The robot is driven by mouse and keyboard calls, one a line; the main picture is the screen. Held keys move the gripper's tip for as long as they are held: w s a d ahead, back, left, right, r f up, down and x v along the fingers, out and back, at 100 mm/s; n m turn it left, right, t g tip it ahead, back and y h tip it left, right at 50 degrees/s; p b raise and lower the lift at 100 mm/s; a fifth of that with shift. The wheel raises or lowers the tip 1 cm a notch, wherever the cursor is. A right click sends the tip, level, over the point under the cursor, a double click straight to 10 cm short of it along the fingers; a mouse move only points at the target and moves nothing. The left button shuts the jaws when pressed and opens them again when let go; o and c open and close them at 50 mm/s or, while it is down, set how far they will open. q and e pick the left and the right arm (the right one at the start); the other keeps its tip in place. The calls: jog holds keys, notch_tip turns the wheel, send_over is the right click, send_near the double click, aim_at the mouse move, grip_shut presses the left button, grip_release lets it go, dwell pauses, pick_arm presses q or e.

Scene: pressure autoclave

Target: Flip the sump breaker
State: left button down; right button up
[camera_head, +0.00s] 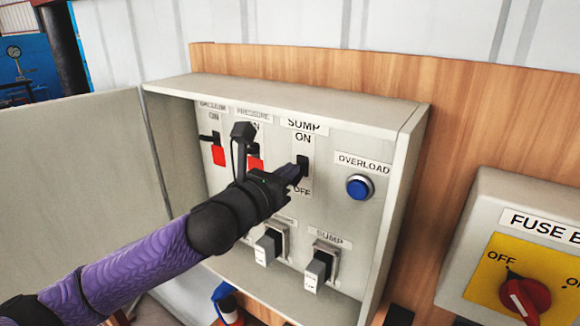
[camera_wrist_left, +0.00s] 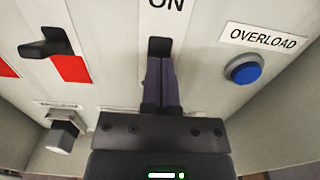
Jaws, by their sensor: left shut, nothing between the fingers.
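The sump breaker (camera_head: 304,161) is a black switch under the SUMP ON label (camera_head: 302,130) in the grey breaker box, with OFF written below it. My left gripper (camera_head: 295,172) is shut with its fingertips at the breaker, covering its lower part. In the left wrist view the shut fingers (camera_wrist_left: 160,85) point at the black switch (camera_wrist_left: 159,46), directly below the ON label. The fingers seem to touch or nearly touch it; the exact contact is hidden. The lever's position is hard to tell. My right gripper does not show.
Left of the sump breaker are the pressure breaker with a red plate (camera_head: 255,163) and another one with a red plate (camera_head: 218,155). A blue overload button (camera_head: 359,187) is to the right. Grey plugs (camera_head: 318,268) sit below. The box door (camera_head: 80,190) stands open left.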

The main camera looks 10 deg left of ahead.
pick_arm(q)
jog(key=shift+s+a+r+p, duration=0.2)
jog(key=shift+s+r+p, duration=0.1)
jog(key=shift+s+p, duration=0.15)
jog(key=shift+v, duration=4.05)
jog(key=s+d+f+n+g+y, duration=0.1)
jog(key=s+f+n+g+y, duration=0.25)
jog(key=f+n, duration=0.65)
jog(key=s+d+f+n+g+y, duration=0.15)
jog(key=s+f+n, duration=0.35)
jog(key=n, duration=0.8)
jog(key=s+a+f+n+g+y, duration=0.1)
jog(key=s+a+f+n+g, duration=0.1)
jog(key=s+f+n+g, duration=1.05)
notch_tip(320, 180, down, 30)
jog(key=s+n+t+b, duration=0.2)
jog(key=s+t+b, duration=0.1)
jog(key=b, duration=1.1)
jog(key=s+a+f+b, duration=0.1)
jog(key=s+f+b, duration=0.3)
jog(key=f, duration=0.5)
jog(key=s+a+f+g+b, duration=0.1)
jog(key=s+f+b, duration=0.4)
jog(key=f, duration=0.4)
jog(key=s+a+f+g+b, duration=0.1)
jog(key=s+f+b, duration=0.4)
jog(key=f, duration=0.4)
jog(key=shift+s+a+b, duration=0.25)
jog(key=shift+b, duration=0.1)
